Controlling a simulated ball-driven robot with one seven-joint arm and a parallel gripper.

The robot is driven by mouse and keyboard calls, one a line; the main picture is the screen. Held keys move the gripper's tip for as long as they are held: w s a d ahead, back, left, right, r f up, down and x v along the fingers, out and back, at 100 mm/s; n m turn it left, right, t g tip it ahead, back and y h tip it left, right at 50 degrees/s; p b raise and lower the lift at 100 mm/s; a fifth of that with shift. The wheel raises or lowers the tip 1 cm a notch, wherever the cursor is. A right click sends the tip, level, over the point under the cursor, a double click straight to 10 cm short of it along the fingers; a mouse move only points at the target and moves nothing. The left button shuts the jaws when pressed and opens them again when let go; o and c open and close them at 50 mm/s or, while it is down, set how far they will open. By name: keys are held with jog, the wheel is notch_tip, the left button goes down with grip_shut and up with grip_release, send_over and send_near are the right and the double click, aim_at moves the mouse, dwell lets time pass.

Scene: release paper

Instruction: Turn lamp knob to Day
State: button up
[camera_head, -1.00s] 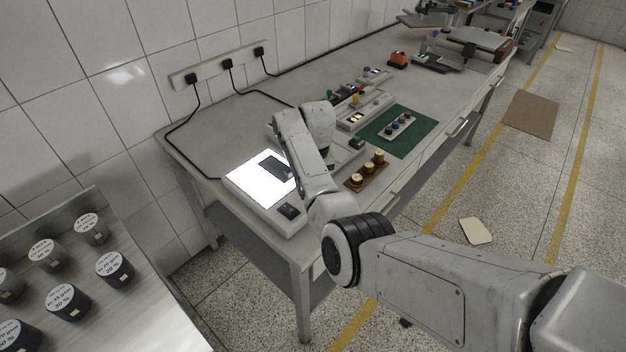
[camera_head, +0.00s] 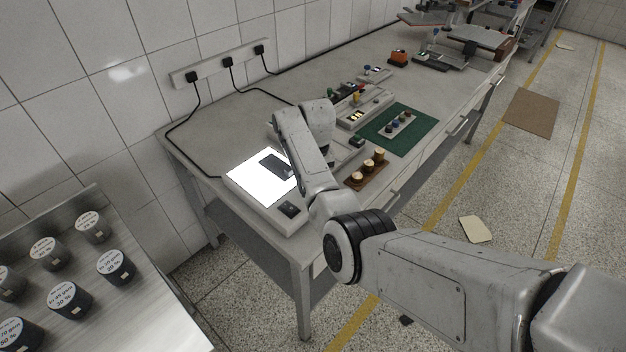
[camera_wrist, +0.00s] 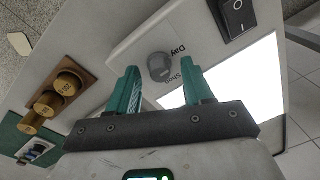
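The lamp knob (camera_wrist: 159,66) is a round grey dial on the pale lamp box (camera_wrist: 130,42), with the printed words "Day" and "Shop" beside it. My gripper (camera_wrist: 158,68) has two green fingers, spread apart. In the wrist view the knob appears in the gap between the fingertips, with space on both sides. I cannot tell how far the tips are from the box surface. In the head view the lamp box (camera_head: 267,213) stands at the bench's near end with its white panel (camera_head: 255,172) lit. My arm hides the knob and gripper there.
A black rocker switch (camera_wrist: 236,14) is on the lamp box. A wooden holder with several brass-coloured weights (camera_head: 366,169) stands close to my arm. A green mat (camera_head: 418,141) and small devices lie farther along the bench (camera_head: 225,122).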

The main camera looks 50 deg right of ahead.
notch_tip(320, 180, up, 11)
jog(key=b, duration=0.1)
jog(key=shift+s+d, duration=0.15)
jog(key=shift+d, duration=0.05)
dwell(0.4)
jog(key=shift+f, duration=0.15)
